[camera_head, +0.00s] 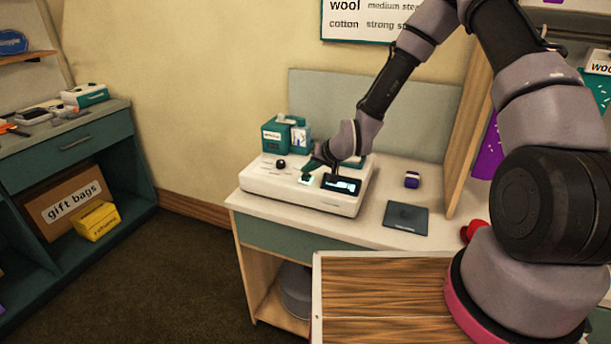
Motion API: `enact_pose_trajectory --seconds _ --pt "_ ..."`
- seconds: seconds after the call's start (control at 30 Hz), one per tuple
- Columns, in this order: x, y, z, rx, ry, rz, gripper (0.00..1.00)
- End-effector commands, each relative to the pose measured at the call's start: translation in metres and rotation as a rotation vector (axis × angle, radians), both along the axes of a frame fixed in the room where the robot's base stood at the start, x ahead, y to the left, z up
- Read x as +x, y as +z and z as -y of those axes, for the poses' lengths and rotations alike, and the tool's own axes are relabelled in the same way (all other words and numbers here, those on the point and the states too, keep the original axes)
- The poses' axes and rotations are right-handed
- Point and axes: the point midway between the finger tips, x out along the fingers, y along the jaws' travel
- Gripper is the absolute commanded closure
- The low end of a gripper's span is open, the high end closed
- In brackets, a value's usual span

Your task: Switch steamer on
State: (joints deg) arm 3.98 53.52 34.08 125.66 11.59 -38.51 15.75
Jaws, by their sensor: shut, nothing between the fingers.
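The steamer (268,188) is a low white unit on the small table, with a teal tank (275,137) behind it. Its top carries a black knob (281,164), a small pale, bright patch like a lit switch (307,181) and a dark display (342,185) with a lit area. My gripper (308,172) is shut and empty, pointing down at the bright patch from above right. I cannot tell whether its tips touch it. My wrist hides the right rear of the unit.
A dark pad (406,215) and a small blue-purple item (412,180) lie right of the steamer on the white table (375,236). A backboard (420,118) stands behind it. A teal shelf (88,135) is at the left. Carpet between them is clear.

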Motion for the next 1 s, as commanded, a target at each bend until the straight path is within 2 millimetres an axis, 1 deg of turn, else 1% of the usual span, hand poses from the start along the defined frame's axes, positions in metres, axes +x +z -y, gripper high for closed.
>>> enact_pose_trajectory --seconds 0.03,0.43,0.6,0.87,0.97,1.0 --pt "0.001 0.007 0.000 0.000 0.000 0.005 1.00" --pt "0.001 0.046 0.000 0.000 0.000 0.004 1.00" --pt "0.000 0.054 0.000 0.001 0.000 0.002 1.00" --pt "0.000 0.054 0.000 -0.001 0.000 0.003 1.00" --pt "0.001 0.060 0.005 -0.014 0.000 0.005 1.00" --pt "0.003 0.066 0.010 -0.028 0.001 0.009 1.00"
